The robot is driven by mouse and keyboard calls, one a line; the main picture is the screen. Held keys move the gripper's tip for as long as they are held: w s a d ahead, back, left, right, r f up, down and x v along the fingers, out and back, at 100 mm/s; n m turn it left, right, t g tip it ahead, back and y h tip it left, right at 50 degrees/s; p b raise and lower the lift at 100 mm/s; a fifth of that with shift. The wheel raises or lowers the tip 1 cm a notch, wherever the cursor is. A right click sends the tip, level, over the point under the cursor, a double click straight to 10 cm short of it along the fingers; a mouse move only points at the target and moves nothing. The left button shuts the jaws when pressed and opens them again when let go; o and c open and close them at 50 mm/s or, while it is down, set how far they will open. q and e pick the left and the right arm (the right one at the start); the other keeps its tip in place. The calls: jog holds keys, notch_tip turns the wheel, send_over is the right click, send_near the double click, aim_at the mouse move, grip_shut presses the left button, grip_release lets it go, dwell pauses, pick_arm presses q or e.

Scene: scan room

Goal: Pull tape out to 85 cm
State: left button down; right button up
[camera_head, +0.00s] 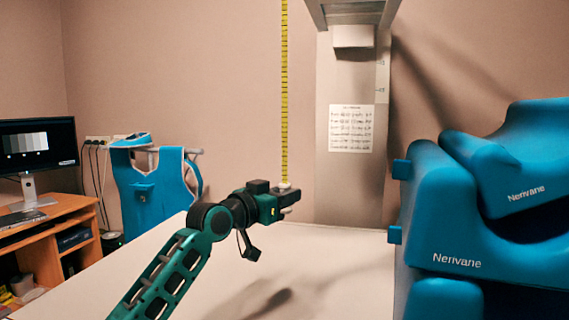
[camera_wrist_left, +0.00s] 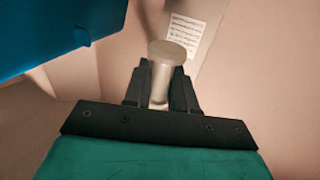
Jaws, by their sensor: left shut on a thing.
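The yellow tape (camera_head: 284,95) hangs straight down from above the top edge of the head view. Its lower end meets a pale end piece at my left gripper (camera_head: 288,197). In the left wrist view, my left gripper (camera_wrist_left: 160,95) is shut on this pale, round-topped tape handle (camera_wrist_left: 166,55). The gripper holds it above the white table. The tape's housing is out of view, and I cannot read the marks on the tape. My right gripper is not in view.
A white table (camera_head: 215,270) lies below the gripper, mostly clear. A grey column (camera_head: 345,190) with a printed sheet (camera_head: 351,128) stands behind it. Blue padded pieces (camera_head: 470,225) fill the right side. A blue apron (camera_head: 150,190) hangs at left, beside a desk with a monitor (camera_head: 38,143).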

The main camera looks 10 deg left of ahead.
pick_arm(q)
notch_tip(320, 180, down, 14)
jog(key=b, duration=0.5)
jog(key=shift+b, duration=0.4)
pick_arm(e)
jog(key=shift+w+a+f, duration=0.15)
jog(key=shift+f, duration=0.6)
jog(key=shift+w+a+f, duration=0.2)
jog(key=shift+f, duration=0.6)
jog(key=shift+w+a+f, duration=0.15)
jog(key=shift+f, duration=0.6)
pick_arm(q)
jog(key=c, duration=1.1)
grip_release()
jog(key=shift+o, duration=0.2)
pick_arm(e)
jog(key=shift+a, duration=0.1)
pick_arm(q)
jog(key=shift+s+a, duration=0.1)
jog(key=p+v, duration=0.2)
jog(key=v, duration=1)
jog(key=shift+s+a, duration=0.2)
jog(key=shift+s, duration=0.1)
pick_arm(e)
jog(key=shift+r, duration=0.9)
